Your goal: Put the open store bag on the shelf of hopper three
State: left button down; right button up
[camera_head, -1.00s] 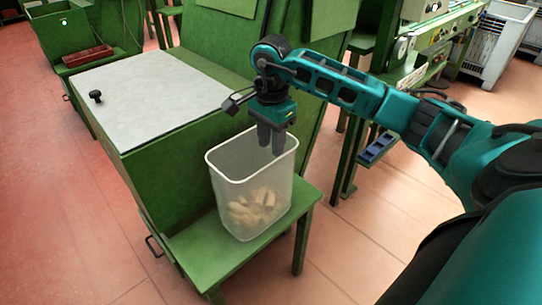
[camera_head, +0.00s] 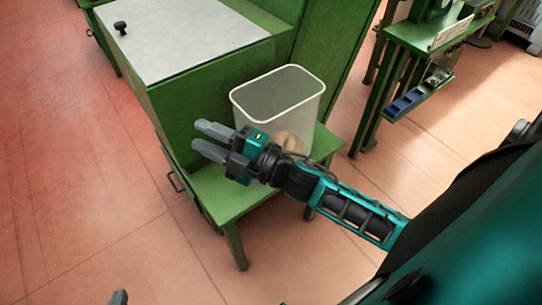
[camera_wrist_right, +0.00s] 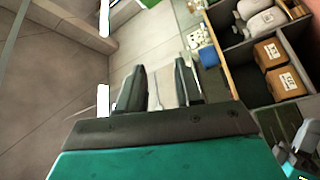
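A green hopper (camera_head: 180,95) with a pale flat lid has a low green shelf (camera_head: 232,196) at its front; I see no number on it. A translucent bin (camera_head: 258,108) holding corks (camera_head: 290,141) stands on this shelf. My right gripper (camera_head: 203,139) is open and empty, in front of the bin, its fingers pointing left. Its fingers also show apart in the right wrist view (camera_wrist_right: 160,68). Only a grey tip of my left gripper (camera_head: 118,297) shows at the bottom edge. I cannot make out an open store bag in the head view.
A green machine (camera_head: 400,50) with a blue tray (camera_head: 404,102) stands at the right. The floor left of the hopper (camera_head: 60,170) is clear. The right wrist view shows compartments with cardboard boxes (camera_wrist_right: 285,82) and pale sack-like items (camera_wrist_right: 265,22).

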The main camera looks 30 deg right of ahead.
jog(key=s+d+f+m+g+h, duration=0.3)
jog(key=s+f+m, duration=0.3)
jog(key=f+m, duration=0.2)
jog(key=s+d+f+m+g+h+p, duration=0.1)
jog(key=s+d+f+m+g+h, duration=0.1)
jog(key=s+f+m+h, duration=0.4)
jog(key=shift+d+f+m+g, duration=0.4)
jog(key=shift+d+f+m, duration=0.1)
jog(key=shift+f+m, duration=1.2)
jog(key=shift+s+r, duration=0.1)
